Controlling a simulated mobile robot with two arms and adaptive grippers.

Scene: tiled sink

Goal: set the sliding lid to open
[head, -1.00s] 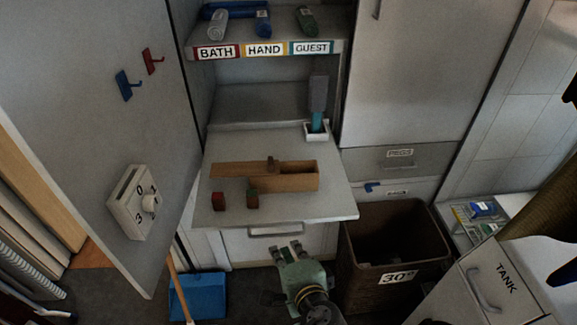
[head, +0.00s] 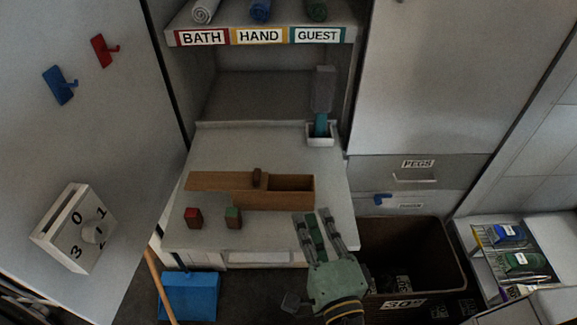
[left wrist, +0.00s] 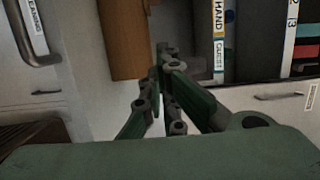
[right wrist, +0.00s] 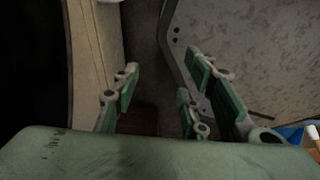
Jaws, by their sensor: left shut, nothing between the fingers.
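A long wooden box (head: 290,200) lies on the pale fold-out shelf (head: 300,160) in the head view. Its sliding lid (head: 215,181) is slid left, sticks out past the box's left end, and leaves the right part of the box uncovered. A small dark knob (head: 257,178) stands on the lid. My left gripper (head: 314,220) is shut and empty, near the shelf's front edge, to the right and in front of the box and apart from the lid. It also shows in the left wrist view (left wrist: 163,65). My right gripper (right wrist: 158,80) is open and empty, seen only in the right wrist view.
A red-topped block (head: 194,218) and a green-topped block (head: 233,218) stand in front of the box. A holder (head: 320,138) with an upright brush-like tool is behind it. The open door (head: 100,150) bounds the left; a dark bin (head: 420,255) stands at lower right.

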